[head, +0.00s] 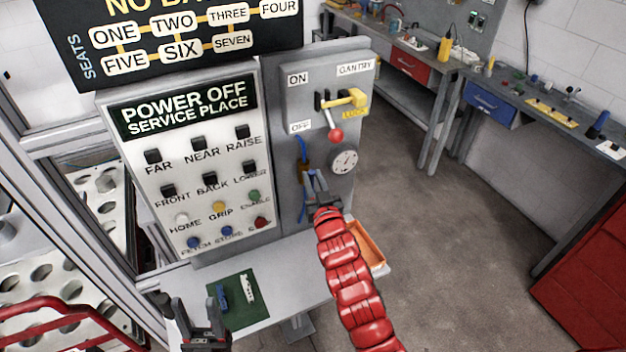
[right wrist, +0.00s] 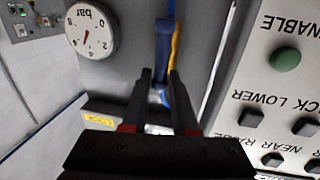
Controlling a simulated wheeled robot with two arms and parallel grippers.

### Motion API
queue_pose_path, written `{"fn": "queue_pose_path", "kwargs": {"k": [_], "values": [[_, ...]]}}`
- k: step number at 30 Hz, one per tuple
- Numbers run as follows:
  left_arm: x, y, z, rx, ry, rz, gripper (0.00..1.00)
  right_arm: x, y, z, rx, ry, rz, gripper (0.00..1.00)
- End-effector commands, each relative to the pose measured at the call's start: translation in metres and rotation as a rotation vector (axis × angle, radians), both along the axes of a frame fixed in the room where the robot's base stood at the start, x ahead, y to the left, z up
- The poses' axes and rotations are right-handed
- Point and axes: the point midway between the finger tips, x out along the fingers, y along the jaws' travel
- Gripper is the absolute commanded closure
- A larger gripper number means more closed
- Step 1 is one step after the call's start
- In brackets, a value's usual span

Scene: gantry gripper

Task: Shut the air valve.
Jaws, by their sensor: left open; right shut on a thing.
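The air valve (head: 303,168) is a brass-coloured body in a blue line on the grey gantry panel, left of a round gauge (head: 344,161). My right gripper (head: 316,178) is at the valve and partly covers it. In the right wrist view, which is upside down, a blue part of the valve (right wrist: 163,45) runs down between the fingertips of my right gripper (right wrist: 162,80), with a yellow part beside it. The fingers are shut on this blue part. The gauge (right wrist: 91,30) is marked "bar". My left gripper (head: 190,318) is open and empty, low in the head view.
A yellow lock lever (head: 345,99) and red knob (head: 335,134) sit above the valve. A button panel (head: 185,165) stands to the left. A green mat (head: 240,302) with small parts lies on the shelf, and an orange tray (head: 368,245) is beside my right arm.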

Motion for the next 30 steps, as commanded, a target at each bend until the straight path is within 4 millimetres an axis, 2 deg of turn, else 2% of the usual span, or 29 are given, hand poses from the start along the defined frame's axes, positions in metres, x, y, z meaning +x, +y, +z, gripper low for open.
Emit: {"fn": "queue_pose_path", "kwargs": {"k": [8, 21, 30], "values": [[0.0, 0.0, -0.024, 0.0, 0.0, 0.0, 0.5, 0.001, -0.004, -0.004, 0.133, 0.044, 0.0, 1.0], [0.0, 0.0, -0.077, 0.0, 0.0, 0.0, 0.5, 0.005, -0.015, -0.008, 0.514, 0.183, -0.001, 1.0], [0.0, 0.0, -0.097, 0.0, 0.0, 0.0, 0.5, 0.007, -0.021, -0.008, 0.782, 0.28, 0.0, 1.0]]}}
